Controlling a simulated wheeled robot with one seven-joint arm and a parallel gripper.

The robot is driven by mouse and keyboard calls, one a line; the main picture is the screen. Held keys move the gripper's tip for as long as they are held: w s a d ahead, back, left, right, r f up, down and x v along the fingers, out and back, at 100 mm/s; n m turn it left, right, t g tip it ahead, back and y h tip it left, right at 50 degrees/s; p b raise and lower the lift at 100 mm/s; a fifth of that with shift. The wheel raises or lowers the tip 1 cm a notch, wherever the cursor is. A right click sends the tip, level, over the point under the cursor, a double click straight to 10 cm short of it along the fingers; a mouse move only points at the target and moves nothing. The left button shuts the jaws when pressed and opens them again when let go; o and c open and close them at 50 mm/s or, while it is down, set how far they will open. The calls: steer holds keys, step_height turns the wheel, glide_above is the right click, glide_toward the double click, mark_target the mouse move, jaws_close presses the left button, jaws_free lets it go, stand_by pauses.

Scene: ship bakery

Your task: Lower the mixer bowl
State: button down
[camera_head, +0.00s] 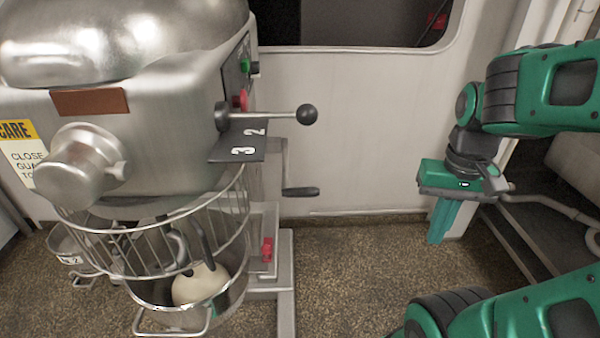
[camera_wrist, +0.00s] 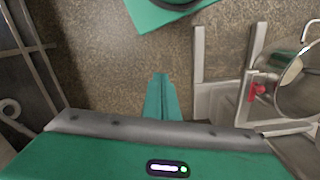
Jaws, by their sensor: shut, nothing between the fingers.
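The steel mixer bowl (camera_head: 222,316) sits under the mixer head (camera_head: 160,120) on the left in the head view, with a pale lump of dough (camera_head: 200,284) and a dark hook inside. A wire guard (camera_head: 190,225) rings the space above it. The bowl also shows at the right edge of the wrist view (camera_wrist: 308,97). A crank with a dark handle (camera_head: 301,191) sticks out from the mixer's right side. My green gripper (camera_head: 438,238) points down to the right of the mixer, well apart from the crank and bowl. Its fingers (camera_wrist: 160,98) are together and empty.
A gear lever with a black knob (camera_head: 306,114) juts right above the crank. A red catch (camera_head: 267,250) sits by the bowl on the mixer's base (camera_head: 286,290). Speckled floor (camera_head: 350,270) is clear between mixer and gripper. Dark steps (camera_head: 525,230) with a rail stand at right.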

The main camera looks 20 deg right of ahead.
steer(key=shift+w+a, duration=0.1)
steer(key=shift+w, duration=0.3)
steer(key=w+a+r+n+t, duration=0.1)
steer(key=w+a+r+n, duration=0.1)
steer(key=w+n, duration=0.4)
steer(key=w+a+r+n+t, duration=0.15)
steer(key=w+n, duration=0.25)
steer(key=w, duration=0.4)
steer(key=n+y, duration=0.3)
steer(key=n, duration=0.8)
glide_above(301, 190)
steer(key=s, duration=0.1)
steer(key=f, duration=0.5)
steer(key=d+f, duration=0.1)
steer(key=f, duration=0.2)
steer(key=shift+s+f, duration=0.15)
steer(key=shift+f, duration=0.05)
steer(key=shift+w+f, duration=0.25)
steer(key=shift+f, duration=0.5)
